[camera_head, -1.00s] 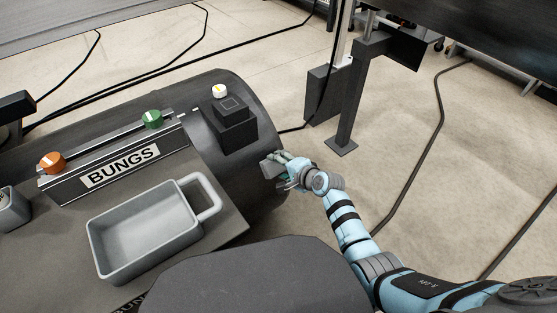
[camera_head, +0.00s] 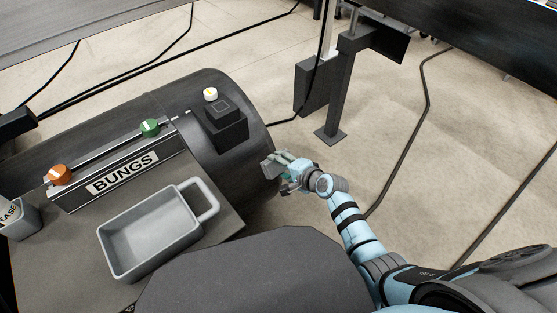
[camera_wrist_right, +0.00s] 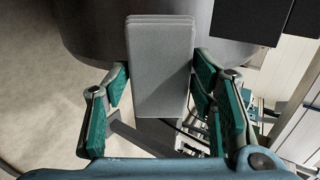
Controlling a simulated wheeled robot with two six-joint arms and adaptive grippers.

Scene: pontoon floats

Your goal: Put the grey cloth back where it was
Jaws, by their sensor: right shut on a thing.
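The grey cloth (camera_wrist_right: 160,75) is a folded flat rectangle between the green-padded fingers of my right gripper (camera_wrist_right: 160,92) in the right wrist view. The gripper is shut on it. In the head view my right gripper (camera_head: 287,172) is beside the right end of the dark rounded float (camera_head: 225,90), and a small grey part of the cloth (camera_head: 268,166) shows at its fingers. In the wrist view the float's dark curved side lies beyond the cloth. I cannot tell whether the cloth touches it. My left gripper is not in view.
A grey tray with a handle (camera_head: 150,238) stands on the bench at the float's front. Behind it are the BUNGS rack (camera_head: 124,174) with an orange bung (camera_head: 60,175) and a green bung (camera_head: 149,128), and a black block (camera_head: 226,124). A grey cup (camera_head: 18,220) is at left.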

